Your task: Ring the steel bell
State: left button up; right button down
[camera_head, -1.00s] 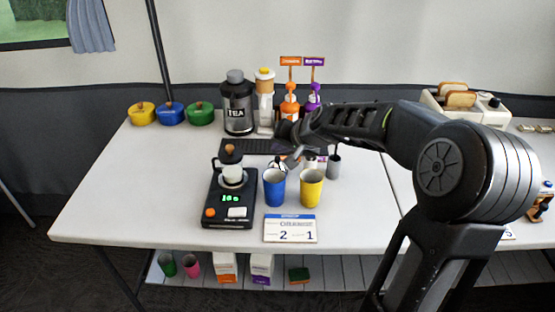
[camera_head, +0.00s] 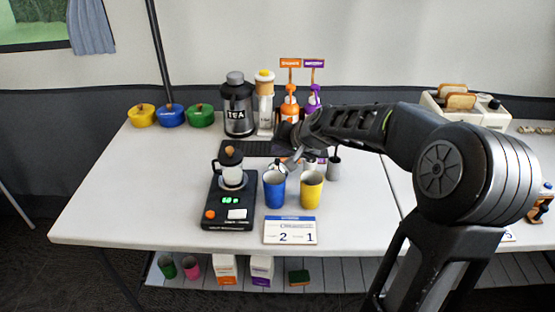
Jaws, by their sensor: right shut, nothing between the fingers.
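My right gripper (camera_head: 293,161) reaches in from the right over the table, its fingers pointing down and to the left just behind the blue cup. The fingers look small and partly blend with the things behind; they are shut, with nothing seen between them. A small shiny silver piece (camera_head: 276,164) shows just behind the blue cup's rim, close to the fingertips. It may be the steel bell, but it is mostly hidden, and I cannot tell whether the fingers touch it. My left gripper is not in view.
A blue cup (camera_head: 274,191) and a yellow cup (camera_head: 311,191) stand in front of the gripper.

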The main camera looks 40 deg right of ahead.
aim_at(280, 166)
dwell(0.8)
jog(key=shift+f+b, duration=0.45)
jog(key=shift+f+b, duration=0.4)
jog(key=shift+b, duration=0.05)
dwell(0.5)
jog(key=shift+r, duration=0.1)
jog(key=shift+r+p, duration=0.7)
jog(key=shift+r, duration=0.05)
jog(key=shift+r, duration=0.1)
notch_tip(280, 166, up, 5)
jog(key=p, duration=0.4)
dwell(1.0)
